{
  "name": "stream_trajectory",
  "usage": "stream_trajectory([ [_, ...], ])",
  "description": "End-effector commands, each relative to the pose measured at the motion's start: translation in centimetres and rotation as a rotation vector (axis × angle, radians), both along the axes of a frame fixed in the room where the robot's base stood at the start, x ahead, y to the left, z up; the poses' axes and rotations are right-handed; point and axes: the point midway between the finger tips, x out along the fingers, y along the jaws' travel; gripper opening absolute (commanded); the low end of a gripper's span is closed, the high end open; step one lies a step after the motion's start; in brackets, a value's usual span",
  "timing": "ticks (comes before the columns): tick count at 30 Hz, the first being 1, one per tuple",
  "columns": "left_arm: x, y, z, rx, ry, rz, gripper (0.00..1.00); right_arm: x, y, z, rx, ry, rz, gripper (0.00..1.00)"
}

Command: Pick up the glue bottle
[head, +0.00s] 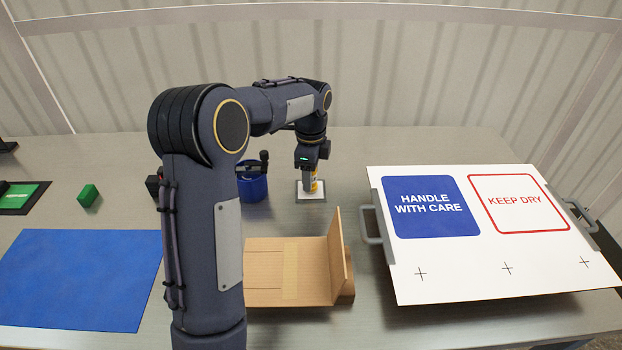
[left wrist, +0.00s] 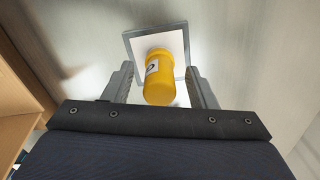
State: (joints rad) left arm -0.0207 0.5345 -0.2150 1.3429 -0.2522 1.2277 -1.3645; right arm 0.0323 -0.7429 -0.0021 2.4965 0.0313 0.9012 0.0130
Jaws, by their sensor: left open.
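The glue bottle (left wrist: 159,80) is yellow with a small white label and stands on a white square pad with a grey rim (left wrist: 128,42). In the head view the glue bottle (head: 314,185) is partly hidden by my left gripper (head: 308,178), which is above and around it at the back middle of the table. In the left wrist view the open fingers of my left gripper (left wrist: 160,88) are on either side of the bottle, with gaps visible. My right gripper does not show.
A blue cup (head: 252,188) with dark tools stands left of the bottle. An open cardboard box (head: 275,270) lies in front. A printed board with handles (head: 450,265) is at right. A blue mat (head: 80,280) and a green block (head: 88,195) are at left.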

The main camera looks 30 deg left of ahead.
Motion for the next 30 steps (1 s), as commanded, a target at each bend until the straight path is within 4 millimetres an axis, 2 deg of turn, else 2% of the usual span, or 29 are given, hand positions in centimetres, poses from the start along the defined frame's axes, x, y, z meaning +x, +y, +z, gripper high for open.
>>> stream_trajectory([
  [3,-0.02,-0.01,-0.72,0.000,0.000,0.000,0.52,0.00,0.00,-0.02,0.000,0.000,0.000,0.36],
  [9,-0.01,0.00,-0.73,-0.001,-0.001,0.000,0.52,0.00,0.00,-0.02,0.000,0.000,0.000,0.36],
  [20,-0.01,0.00,-0.70,-0.001,-0.001,0.000,0.05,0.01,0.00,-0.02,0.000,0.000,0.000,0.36],
  [27,0.01,-0.01,-0.57,0.000,-0.002,0.000,0.03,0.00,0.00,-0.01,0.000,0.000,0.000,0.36],
  [30,0.06,0.00,0.20,-0.001,-0.004,0.000,0.03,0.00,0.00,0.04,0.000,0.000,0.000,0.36],
])
